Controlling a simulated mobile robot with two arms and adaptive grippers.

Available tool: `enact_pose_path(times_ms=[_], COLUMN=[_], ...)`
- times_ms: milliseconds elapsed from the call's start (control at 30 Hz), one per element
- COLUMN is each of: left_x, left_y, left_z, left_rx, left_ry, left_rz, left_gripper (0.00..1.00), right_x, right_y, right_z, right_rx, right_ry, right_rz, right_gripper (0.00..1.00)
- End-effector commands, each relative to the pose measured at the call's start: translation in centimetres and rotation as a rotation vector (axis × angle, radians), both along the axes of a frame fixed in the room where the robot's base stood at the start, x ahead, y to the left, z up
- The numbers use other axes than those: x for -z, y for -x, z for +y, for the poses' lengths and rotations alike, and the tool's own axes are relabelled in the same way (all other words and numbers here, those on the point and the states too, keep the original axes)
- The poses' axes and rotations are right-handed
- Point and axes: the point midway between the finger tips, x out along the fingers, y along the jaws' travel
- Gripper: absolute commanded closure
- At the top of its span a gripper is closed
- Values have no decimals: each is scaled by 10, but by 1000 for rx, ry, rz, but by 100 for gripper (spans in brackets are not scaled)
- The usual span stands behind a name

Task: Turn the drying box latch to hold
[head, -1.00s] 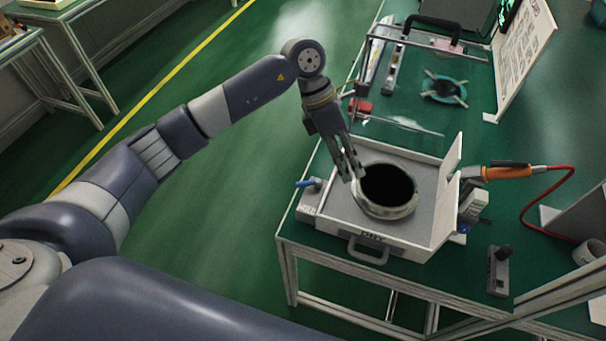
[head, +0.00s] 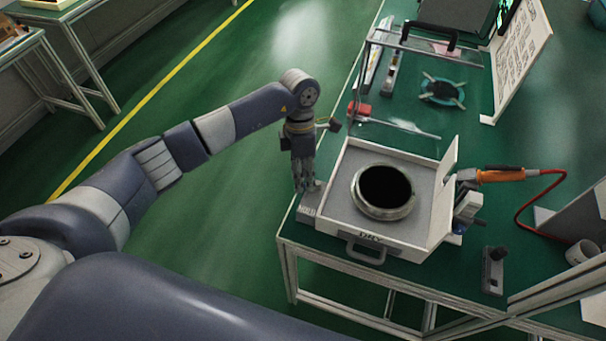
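The drying box (head: 425,197) is a white box on the green-topped bench, with a dark round opening in a metal ring (head: 384,192) on top and a handle at its front. A small grey block (head: 309,206) sits at its left side. The blue latch lever on that block is now hidden behind my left gripper (head: 305,187). The gripper points down at the latch, its fingertips at or just above the block. I cannot tell whether it touches the lever or how far its fingers are apart. My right gripper is not in view.
A raised white flap (head: 449,165) stands at the box's right edge. An orange-handled tool (head: 501,176) with a red cable lies right of it. A clear-sided frame, a teal round fixture (head: 443,90) and a white board (head: 520,60) stand behind. The floor left of the bench is clear.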

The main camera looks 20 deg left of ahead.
Motion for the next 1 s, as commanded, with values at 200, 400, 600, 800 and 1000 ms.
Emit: enact_pose_path(times_ms=[200, 400, 600, 800, 1000], left_x=[8, 8, 8, 8, 8], left_y=[2, 2, 2, 2, 3], left_z=[-1, -1, -1, -1, -1], left_rx=[1, 1, 1, -3, -49], left_ry=[2, 1, 1, 1, 1], left_rz=[0, -1, -1, -1, -2], left_gripper=[68, 73, 100, 100, 100], right_x=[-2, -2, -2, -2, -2], right_y=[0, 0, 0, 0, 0], right_z=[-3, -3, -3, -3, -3], right_rx=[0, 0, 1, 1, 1], right_ry=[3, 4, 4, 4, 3], right_rz=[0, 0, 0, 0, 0], right_gripper=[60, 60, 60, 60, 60])
